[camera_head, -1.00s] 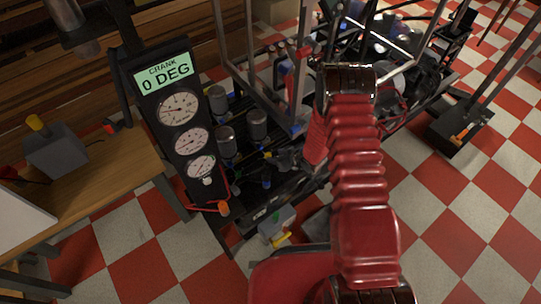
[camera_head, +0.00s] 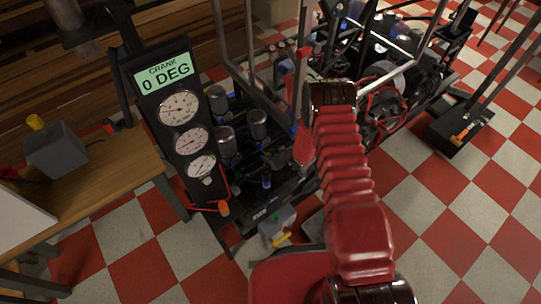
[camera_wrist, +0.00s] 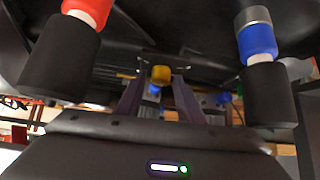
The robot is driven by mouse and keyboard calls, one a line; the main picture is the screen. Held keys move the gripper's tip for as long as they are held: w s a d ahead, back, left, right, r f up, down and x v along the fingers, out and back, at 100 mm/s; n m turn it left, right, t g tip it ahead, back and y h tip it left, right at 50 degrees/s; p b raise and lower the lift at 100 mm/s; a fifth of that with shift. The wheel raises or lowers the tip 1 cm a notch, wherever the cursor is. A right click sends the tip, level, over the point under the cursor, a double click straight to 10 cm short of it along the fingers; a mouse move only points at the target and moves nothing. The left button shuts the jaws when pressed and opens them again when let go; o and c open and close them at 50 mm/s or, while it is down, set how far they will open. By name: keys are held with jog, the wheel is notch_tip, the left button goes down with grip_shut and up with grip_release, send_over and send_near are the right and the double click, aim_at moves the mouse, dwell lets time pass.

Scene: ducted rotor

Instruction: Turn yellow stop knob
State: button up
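In the wrist view a small yellow knob (camera_wrist: 160,75) shows just beyond and between the tips of my gripper (camera_wrist: 159,84). The two dark fingers stand apart, so it is open. I cannot tell whether either finger touches the knob. In the head view my gripper is not clearly visible behind my red arm. I cannot tell which yellow part the wrist view shows.
Black cylinders with a red top (camera_wrist: 60,60) and a blue band (camera_wrist: 265,85) flank my gripper in the wrist view. A gauge panel (camera_head: 170,115) reads CRANK 0 DEG. The wooden bench (camera_head: 120,165) stands left.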

jog(key=c, duration=0.8)
jog(key=shift+a+m+t+h, duration=0.1)
jog(key=shift+m+t+h, duration=0.35)
jog(key=shift+m, duration=0.25)
jog(key=shift+s+a+m+t+h, duration=0.15)
jog(key=shift+m+t+h, duration=0.2)
jog(key=shift+m+h, duration=0.7)
jog(key=shift+a+m+h, duration=0.15)
jog(key=shift+m+h, duration=0.6)
jog(key=shift+m, duration=0.4)
jog(key=shift+a+m+h, duration=0.15)
jog(key=shift+m+h, duration=0.6)
jog(key=shift+m, duration=0.35)
jog(key=shift+a+m+h, duration=0.15)
jog(key=shift+m+h, duration=0.65)
jog(key=shift+m, duration=0.3)
jog(key=shift+a+m+h, duration=0.15)
jog(key=shift+m+h, duration=0.65)
jog(key=shift+m, duration=0.3)
jog(key=shift+m+g+h, duration=0.6)
jog(key=shift+m+h, duration=0.1)
jog(key=shift+m, duration=0.3)
jog(key=shift+w+r+m, duration=0.1)
jog(key=shift+w+m, duration=0.1)
jog(key=shift+m, duration=0.1)
